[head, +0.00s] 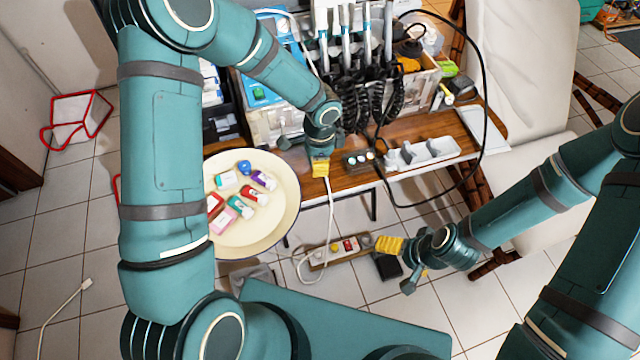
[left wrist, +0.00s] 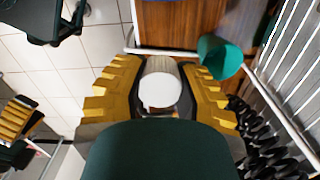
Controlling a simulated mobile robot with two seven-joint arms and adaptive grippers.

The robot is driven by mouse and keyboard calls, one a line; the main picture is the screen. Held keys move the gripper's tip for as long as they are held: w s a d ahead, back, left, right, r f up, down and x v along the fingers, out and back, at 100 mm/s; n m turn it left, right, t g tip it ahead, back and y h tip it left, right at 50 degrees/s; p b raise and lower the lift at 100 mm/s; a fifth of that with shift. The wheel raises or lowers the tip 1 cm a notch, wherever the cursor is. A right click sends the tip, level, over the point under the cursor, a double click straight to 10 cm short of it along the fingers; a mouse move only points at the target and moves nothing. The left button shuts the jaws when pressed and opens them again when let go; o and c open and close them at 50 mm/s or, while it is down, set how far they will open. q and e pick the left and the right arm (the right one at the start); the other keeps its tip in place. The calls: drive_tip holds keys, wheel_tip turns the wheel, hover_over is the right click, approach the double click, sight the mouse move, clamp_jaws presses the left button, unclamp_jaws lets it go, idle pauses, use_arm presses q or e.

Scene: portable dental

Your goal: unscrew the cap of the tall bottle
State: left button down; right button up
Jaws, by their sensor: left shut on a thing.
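My left gripper (head: 321,168) is over the front edge of the wooden cart top in the head view. In the left wrist view its ridged yellow fingers (left wrist: 160,92) close on both sides of a round white cap (left wrist: 161,88), seen from above. The tall bottle under the cap is hidden by the cap and my gripper, and I cannot make it out in the head view. My right gripper (head: 389,245) hangs low over the floor in front of the cart, clear of the cart top. Its finger opening does not show clearly.
A round cream table (head: 275,222) with several small boxes and bottles stands left. The dental cart's wooden top (head: 345,180) carries hoses, handpieces, a grey tray (head: 425,152) and a dark green cup (left wrist: 222,57) beside my left gripper. A power strip (head: 340,250) lies below.

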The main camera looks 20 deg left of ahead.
use_arm(q)
drive_tip(key=b, duration=0.1)
hover_over(319, 186)
wheel_tip(319, 186, down, 6)
drive_tip(key=shift+r, duration=0.15)
drive_tip(key=shift+f+b, duration=0.6)
drive_tip(key=shift+f, duration=1.55)
drive_tip(key=shift+f, duration=0.15)
drive_tip(key=c, duration=0.8)
unclamp_jaws()
drive_tip(key=shift+o, duration=0.2)
